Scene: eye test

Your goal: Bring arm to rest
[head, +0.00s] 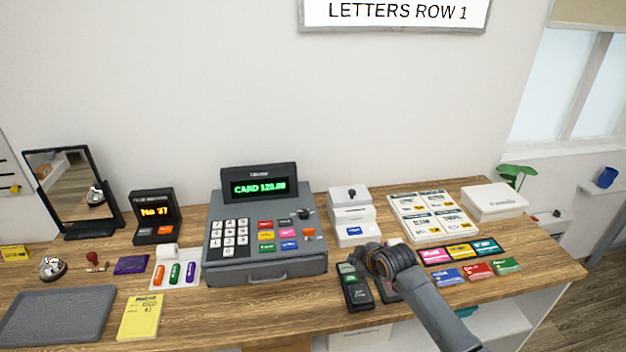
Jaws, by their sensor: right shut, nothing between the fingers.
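My right arm comes in from the lower right. Its dark gripper (372,258) is over the front part of the wooden counter (330,327), right of the cash register (265,237). The gripper is shut and holds nothing. It appears just above and behind a black card terminal (358,293); whether it touches anything there I cannot tell. The wrist and forearm partly hide another dark item (391,292) beside the terminal. My left arm and gripper are not in view.
A small white printer (351,217) stands behind the gripper. Right of it are a picture sheet (433,218), several coloured cards (461,250) and a white box (494,201). Left are a number display (154,212), a mirror (70,190), a bell (52,268) and a grey mat (57,317).

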